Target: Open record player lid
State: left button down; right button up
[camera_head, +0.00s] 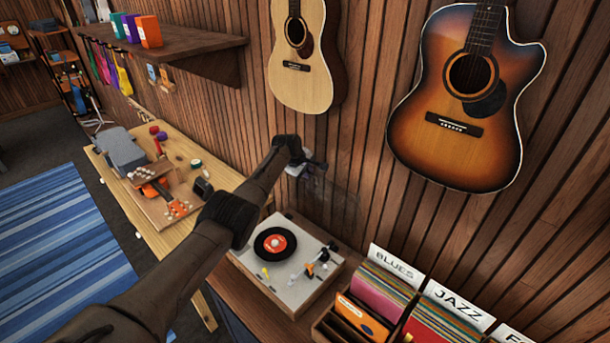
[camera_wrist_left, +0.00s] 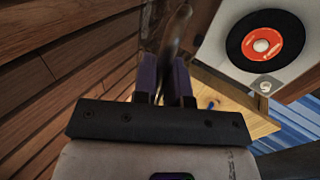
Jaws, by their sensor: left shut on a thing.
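The record player (camera_head: 290,268) is a light box with a wooden rim, standing on a wooden counter. A black record (camera_head: 275,244) with an orange label lies on it, and the record also shows in the left wrist view (camera_wrist_left: 265,46). The clear lid (camera_head: 338,204) stands raised behind the deck, near the wall, and is hard to make out. My left gripper (camera_head: 316,172) is above the back of the player at the lid's upper edge. In the left wrist view its purple fingers (camera_wrist_left: 164,80) are shut on the lid's edge. My right gripper is out of view.
Record crates (camera_head: 375,318) with genre cards stand right of the player. Two guitars (camera_head: 470,100) hang on the slatted wall above. A wooden workbench (camera_head: 140,195) with tools is at the left. A shelf (camera_head: 165,42) juts out at upper left.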

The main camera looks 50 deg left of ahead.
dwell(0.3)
pick_arm(q)
jog(key=c, duration=1.2)
grip_release()
jog(key=shift+r, duration=0.1)
jog(key=shift+s+r+p, duration=0.25)
jog(key=shift+r+p, duration=0.25)
jog(key=shift+p, duration=0.1)
jog(key=shift+p+v, duration=0.6)
jog(key=shift+v, duration=0.35)
jog(key=a+b+v, duration=0.1)
jog(key=v, duration=0.9)
jog(key=shift+s+d+r, duration=0.2)
jog(key=shift+s+d, duration=0.05)
jog(key=shift+d, duration=0.3)
